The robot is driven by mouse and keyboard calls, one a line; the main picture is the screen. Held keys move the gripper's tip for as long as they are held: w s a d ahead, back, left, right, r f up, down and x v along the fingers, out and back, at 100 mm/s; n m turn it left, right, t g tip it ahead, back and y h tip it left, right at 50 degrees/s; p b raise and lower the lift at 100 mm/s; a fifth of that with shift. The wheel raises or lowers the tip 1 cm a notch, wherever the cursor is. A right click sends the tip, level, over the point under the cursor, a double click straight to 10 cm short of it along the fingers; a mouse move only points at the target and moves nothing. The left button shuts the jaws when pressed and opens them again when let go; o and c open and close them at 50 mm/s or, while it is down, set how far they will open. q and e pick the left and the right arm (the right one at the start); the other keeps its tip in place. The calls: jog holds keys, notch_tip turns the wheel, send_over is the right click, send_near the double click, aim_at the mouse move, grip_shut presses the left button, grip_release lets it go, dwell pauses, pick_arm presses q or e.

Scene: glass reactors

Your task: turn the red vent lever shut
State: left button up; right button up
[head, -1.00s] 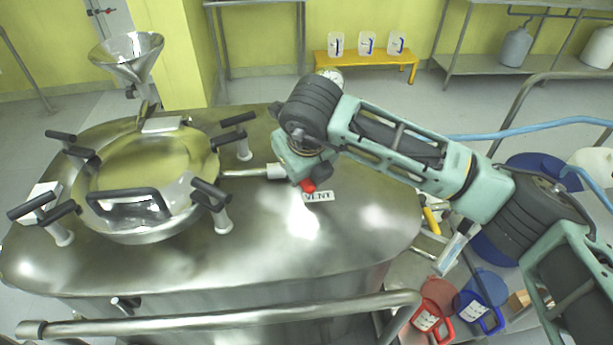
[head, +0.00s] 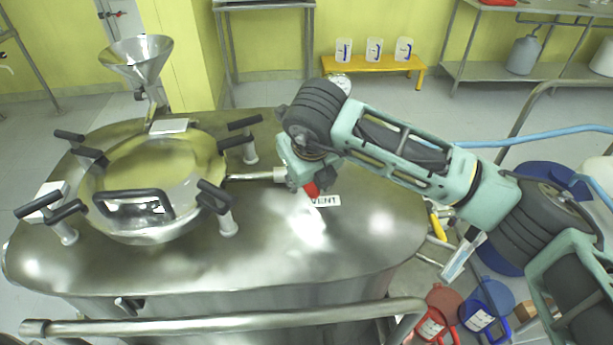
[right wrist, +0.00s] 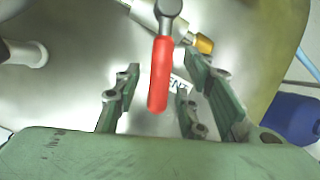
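The red vent lever (head: 311,189) is on the tank lid at the end of a short metal pipe, beside the VENT label (head: 327,201). In the right wrist view its red handle (right wrist: 160,75) points down the picture from a metal pivot (right wrist: 168,8). My right gripper (head: 298,178) is low over the lever and hides much of the valve in the head view. In the right wrist view my right gripper (right wrist: 163,78) has its fingers apart on either side of the handle, with gaps showing. My left gripper is not in view.
The steel tank lid (head: 270,260) carries a round hatch (head: 150,180) with black-handled clamps on the left. A funnel (head: 136,58) stands behind it. A metal rail (head: 230,322) crosses the front. Red (head: 440,312) and blue (head: 485,300) jugs are at lower right.

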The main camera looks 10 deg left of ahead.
jog(key=v, duration=1.2)
jog(key=shift+d, duration=0.1)
